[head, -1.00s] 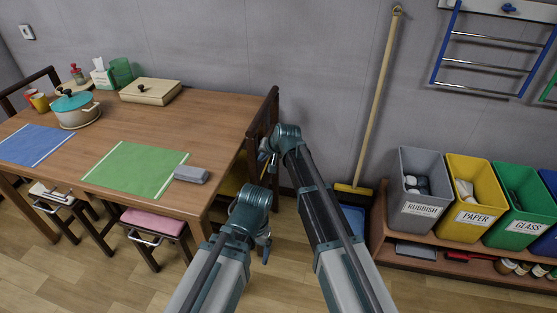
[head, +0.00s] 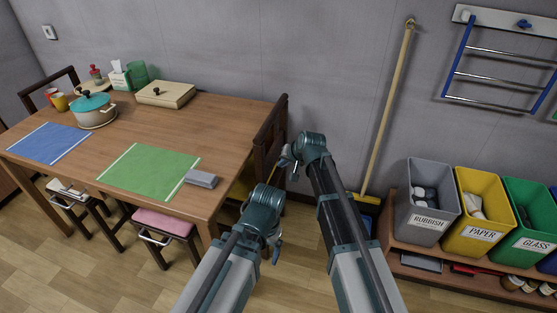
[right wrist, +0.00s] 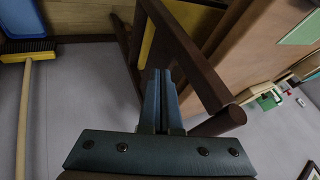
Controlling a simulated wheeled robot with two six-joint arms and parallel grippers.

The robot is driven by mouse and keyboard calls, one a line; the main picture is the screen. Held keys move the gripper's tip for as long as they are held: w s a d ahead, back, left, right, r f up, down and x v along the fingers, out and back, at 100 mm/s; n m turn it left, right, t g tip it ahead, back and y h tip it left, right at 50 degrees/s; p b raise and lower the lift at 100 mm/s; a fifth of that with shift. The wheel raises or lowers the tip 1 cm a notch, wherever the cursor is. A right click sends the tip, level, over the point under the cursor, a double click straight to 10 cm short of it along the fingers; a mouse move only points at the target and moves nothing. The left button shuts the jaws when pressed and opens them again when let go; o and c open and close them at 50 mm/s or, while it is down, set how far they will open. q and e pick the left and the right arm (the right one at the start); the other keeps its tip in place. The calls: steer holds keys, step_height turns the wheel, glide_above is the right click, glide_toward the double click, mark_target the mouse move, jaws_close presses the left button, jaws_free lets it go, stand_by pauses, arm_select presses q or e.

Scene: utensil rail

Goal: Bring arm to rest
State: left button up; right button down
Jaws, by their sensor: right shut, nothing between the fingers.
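My right gripper (head: 285,160) shows small in the head view, beside the dark chair at the table's right end. In the right wrist view its two fingers (right wrist: 159,76) are together with nothing between them, in front of the dark wooden chair frame (right wrist: 185,50). I cannot tell whether they touch the chair. My right arm (head: 335,205) reaches forward and bends at the top. My left arm (head: 255,225) is bent lower down, and only a small part of the left gripper (head: 276,252) shows below it, so its jaws cannot be read.
The wooden table (head: 225,125) holds a pot (head: 95,110), a wooden box (head: 166,94), a green mat (head: 150,170) and a grey item (head: 201,179). The dark chair (head: 270,135) stands close to my right gripper. A broom (head: 388,110) and bins (head: 430,205) are at right.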

arm_select(q)
step_height(320, 180, up, 5)
steer(key=p, duration=0.3)
steer(key=shift+f, duration=0.1)
arm_select(e)
steer(key=v, duration=0.6)
steer(key=shift+d, duration=0.15)
steer(key=shift+f, duration=0.1)
steer(key=s+d+f+n+g+h, duration=0.2)
steer(key=s+n+g+h, duration=0.1)
steer(key=s, duration=1.1)
steer(key=s+d+f+n+g+h, duration=0.2)
steer(key=s+g, duration=0.1)
steer(key=s, duration=1.2)
arm_select(q)
step_height(320, 180, up, 12)
steer(key=p, duration=1.3)
steer(key=shift+r, duration=0.2)
arm_select(e)
step_height(320, 180, up, 12)
steer(key=shift+d+n, duration=0.2)
steer(key=shift+n, duration=0.1)
